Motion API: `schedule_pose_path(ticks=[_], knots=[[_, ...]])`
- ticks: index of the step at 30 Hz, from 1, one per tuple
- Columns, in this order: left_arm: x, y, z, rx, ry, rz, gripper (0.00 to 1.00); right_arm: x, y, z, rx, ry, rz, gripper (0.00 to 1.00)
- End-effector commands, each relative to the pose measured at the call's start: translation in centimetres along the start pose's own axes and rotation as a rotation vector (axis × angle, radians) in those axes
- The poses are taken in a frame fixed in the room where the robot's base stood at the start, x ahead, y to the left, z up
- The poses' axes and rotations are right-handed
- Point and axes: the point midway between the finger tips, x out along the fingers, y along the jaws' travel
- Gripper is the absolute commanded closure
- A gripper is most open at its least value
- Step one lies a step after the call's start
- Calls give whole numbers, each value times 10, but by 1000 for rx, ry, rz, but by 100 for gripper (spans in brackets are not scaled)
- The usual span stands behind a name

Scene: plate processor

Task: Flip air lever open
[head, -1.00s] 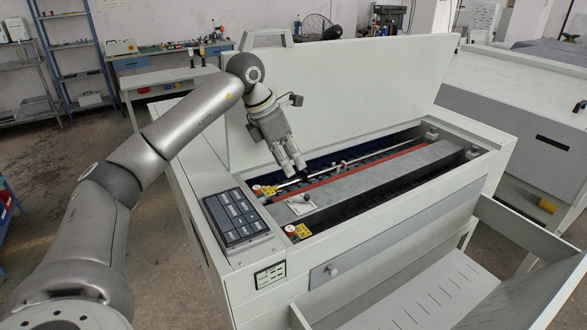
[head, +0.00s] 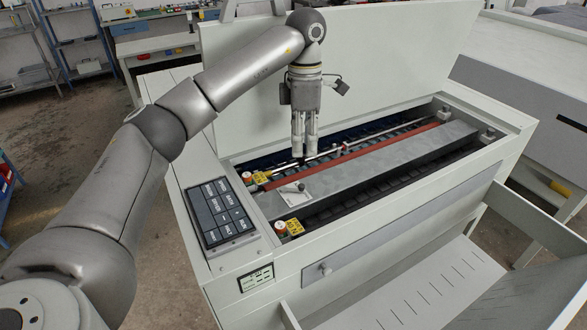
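A small lever with a dark round knob (head: 301,187) sits on a pale plate (head: 287,194) on the grey bar inside the open plate processor (head: 405,215). It looks like the air lever. My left gripper (head: 304,158) points down above and behind it, over the thin metal rod (head: 365,137). The fingers are close side by side, with nothing visible held. My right gripper is not in view.
The raised lid (head: 400,70) stands behind my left gripper. A dark button panel (head: 221,212) is on the machine's left side. Yellow blocks (head: 262,177) with red-orange knobs sit by the rollers. A slotted tray (head: 420,290) extends in front.

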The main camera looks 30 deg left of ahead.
Motion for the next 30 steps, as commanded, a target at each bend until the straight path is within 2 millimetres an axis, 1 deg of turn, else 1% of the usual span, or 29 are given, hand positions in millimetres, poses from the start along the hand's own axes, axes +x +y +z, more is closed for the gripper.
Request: schedule_pose_path(ticks=[2, 5, 6, 9, 11, 14, 17, 18, 21, 22, 26, 30], knots=[[5, -1, 0, 4, 7, -3, 64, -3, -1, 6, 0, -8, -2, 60], [18, -1, -1, 3, 6, -4, 64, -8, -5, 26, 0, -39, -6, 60], [25, -1, -1, 3, 6, -5, 64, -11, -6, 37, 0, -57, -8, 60], [44, -1, -1, 3, 6, -5, 64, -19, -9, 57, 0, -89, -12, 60], [56, -2, -1, 3, 6, -5, 64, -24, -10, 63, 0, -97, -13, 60], [74, -1, -1, 2, 5, -4, 64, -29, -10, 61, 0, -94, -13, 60], [88, -1, -1, 2, 4, -3, 64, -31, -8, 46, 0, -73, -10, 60], [93, -1, -1, 2, 4, -4, 64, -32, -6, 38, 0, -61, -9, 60], [101, -1, 0, 1, 2, -2, 64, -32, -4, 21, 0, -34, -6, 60], [103, -1, 0, 1, 2, -1, 64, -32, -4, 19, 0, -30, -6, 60], [107, 0, 0, 1, 2, 0, 64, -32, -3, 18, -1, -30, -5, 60], [107, 0, 0, 1, 1, 0, 64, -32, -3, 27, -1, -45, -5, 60]])
